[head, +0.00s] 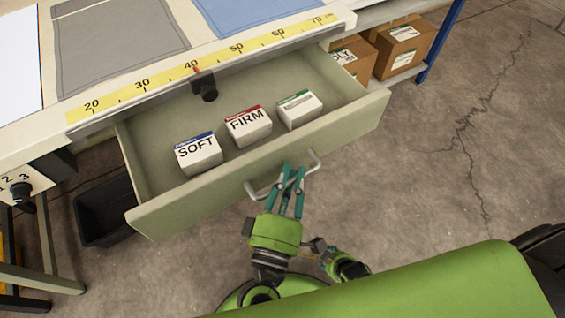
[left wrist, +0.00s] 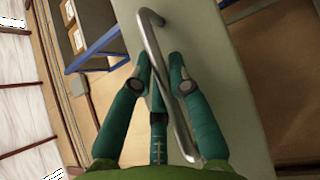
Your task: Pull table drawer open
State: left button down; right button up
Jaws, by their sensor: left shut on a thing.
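The table drawer (head: 165,212) stands well open below the table top, its inside in full view in the head view. Three small boxes sit in it: one marked SOFT (head: 198,155), one marked FIRM (head: 248,125), and one with a green edge (head: 299,109). A metal bar handle (head: 257,192) is on the drawer front. My left gripper (head: 292,170) is shut on the handle; the left wrist view shows the bar (left wrist: 178,112) running between the fingers (left wrist: 162,68).
The table top (head: 55,112) carries a yellow ruler strip (head: 150,81) and grey and blue cloth pieces. Cardboard boxes (head: 400,50) stand on a shelf at the back right. A black bin (head: 103,212) is under the table at left. The floor at right is clear.

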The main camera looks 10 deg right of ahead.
pick_arm(q)
jog(key=shift+s, duration=0.2)
jog(key=c, duration=1.4)
grip_release()
jog(key=v, duration=1.2)
jog(key=shift+w, duration=0.1)
